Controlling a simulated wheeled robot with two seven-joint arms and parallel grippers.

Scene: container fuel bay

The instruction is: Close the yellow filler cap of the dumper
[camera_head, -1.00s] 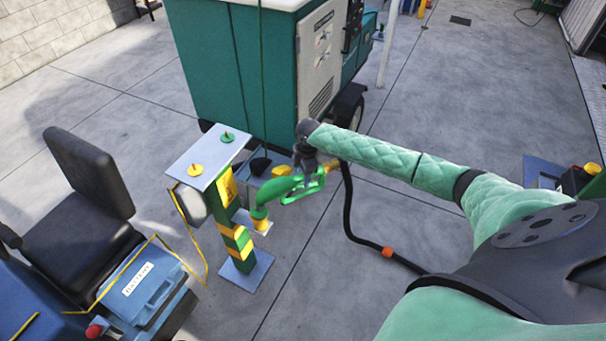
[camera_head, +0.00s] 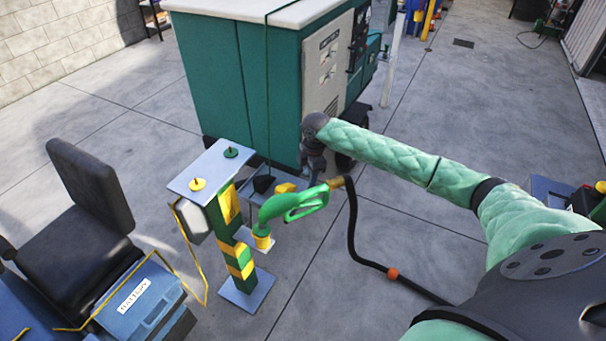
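A yellow cap (camera_head: 198,184) sits on the grey top plate of a green and yellow post, beside a green cap (camera_head: 231,152). I cannot tell whether this is the dumper's cap, and I see no open filler neck. A green fuel nozzle (camera_head: 293,203) points down into a yellow cup (camera_head: 262,240) on the post's side; its black hose runs right. My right gripper (camera_head: 315,178) points down just above and behind the nozzle's handle. Its fingers are small and dark, so I cannot tell their opening. My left gripper is out of view.
A blue vehicle with a black seat (camera_head: 90,185) and a battery box (camera_head: 140,295) is at lower left. A teal generator (camera_head: 235,85) stands behind the post. A dark unit with a yellow top (camera_head: 601,187) is at the right edge.

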